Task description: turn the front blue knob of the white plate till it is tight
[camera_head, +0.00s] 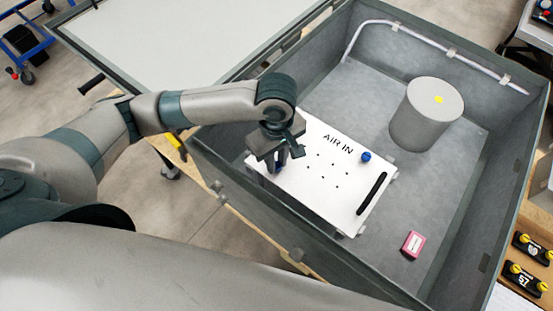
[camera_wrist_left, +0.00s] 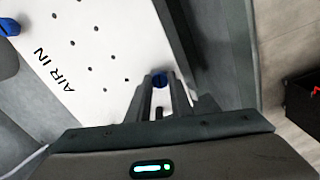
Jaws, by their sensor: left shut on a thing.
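The white plate (camera_head: 315,190) lies inside the grey case, marked "AIR IN", with several small holes and a black handle (camera_head: 372,193) at its right end. My left gripper (camera_head: 275,164) points down at the plate's left end and is shut on the front blue knob (camera_head: 279,168). In the left wrist view this knob (camera_wrist_left: 159,79) shows between the fingers, near the plate's edge; the fingers hide part of it. A second blue knob (camera_head: 366,156) stands on the far side of the plate, free of the gripper. My right gripper is not in view.
The grey case (camera_head: 245,208) has raised walls close to the plate's near side. A grey cylinder (camera_head: 427,115) with a yellow dot stands behind the plate, and a small pink box (camera_head: 413,243) lies to the right. A pale tube (camera_head: 440,42) runs along the back wall.

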